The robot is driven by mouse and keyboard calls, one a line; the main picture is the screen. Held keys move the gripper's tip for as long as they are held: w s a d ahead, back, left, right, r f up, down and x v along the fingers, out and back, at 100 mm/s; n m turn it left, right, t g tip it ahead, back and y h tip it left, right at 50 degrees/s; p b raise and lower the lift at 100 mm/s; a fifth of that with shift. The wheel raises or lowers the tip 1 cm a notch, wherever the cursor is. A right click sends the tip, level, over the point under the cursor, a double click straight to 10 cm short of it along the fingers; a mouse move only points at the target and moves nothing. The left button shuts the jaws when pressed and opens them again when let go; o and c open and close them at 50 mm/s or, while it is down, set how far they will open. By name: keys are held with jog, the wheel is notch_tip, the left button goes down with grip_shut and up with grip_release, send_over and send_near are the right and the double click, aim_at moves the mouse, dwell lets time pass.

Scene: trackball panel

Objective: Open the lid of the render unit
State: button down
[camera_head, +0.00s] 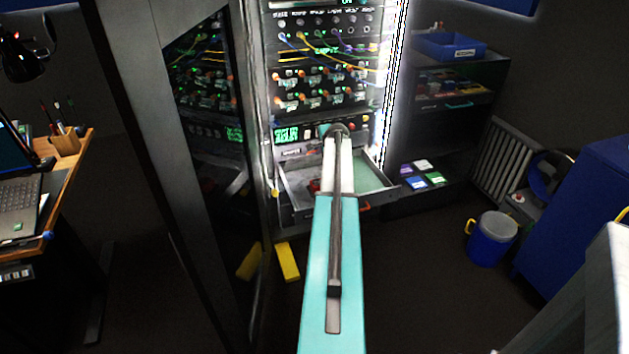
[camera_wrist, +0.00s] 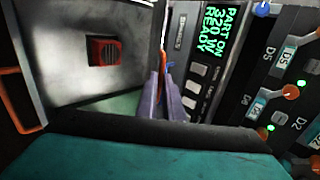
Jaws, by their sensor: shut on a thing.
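A pulled-out tray-like unit (camera_head: 372,179) with pale inner walls stands low in the rack, below a green display. I take it for the render unit, but cannot tell which part is its lid. In the wrist view its grey inside (camera_wrist: 62,90) holds a red square part (camera_wrist: 103,50). An orange handle (camera_wrist: 14,100) is at its outer end; it also shows in the head view (camera_head: 365,207). My gripper (camera_wrist: 165,82) is at the unit's rack end, beside the display panel. Its fingers are shut on a thin part, mostly hidden. In the head view my arm covers the fingertips.
The rack (camera_head: 320,75) with cables and knobs rises above the unit. A dark glass cabinet door (camera_head: 205,130) stands to the left. A yellow block (camera_head: 287,261) lies on the floor below. A blue bucket (camera_head: 491,240) and radiator (camera_head: 508,158) are at right. The floor between is clear.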

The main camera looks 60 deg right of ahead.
jog(key=shift+w+r, duration=0.1)
jog(key=shift+r, duration=0.05)
jog(key=shift+w+d+r+p, duration=0.35)
jog(key=shift+w+d+r, duration=0.05)
jog(key=shift+w, duration=0.15)
jog(key=shift+w+d+r+p, duration=0.3)
jog(key=shift+w+d+r, duration=0.05)
jog(key=shift+w, duration=0.15)
jog(key=shift+w+d+r, duration=0.1)
jog(key=shift+w+d, duration=0.05)
jog(key=shift+w+d+r+p, duration=0.3)
jog(key=shift+w+d, duration=0.1)
jog(key=shift+w, duration=0.1)
jog(key=shift+w+d+r+p, duration=0.25)
jog(key=shift+w+d, duration=0.1)
jog(key=shift+w, duration=0.15)
jog(key=shift+w+d, duration=0.15)
jog(key=shift+w+d+r+p, duration=0.2)
jog(key=shift+w+d, duration=0.2)
jog(key=shift+w, duration=0.2)
jog(key=shift+w+d+r+p, duration=0.15)
jog(key=shift+w+d, duration=0.25)
jog(key=shift+w, duration=0.15)
jog(key=shift+w+d, duration=0.1)
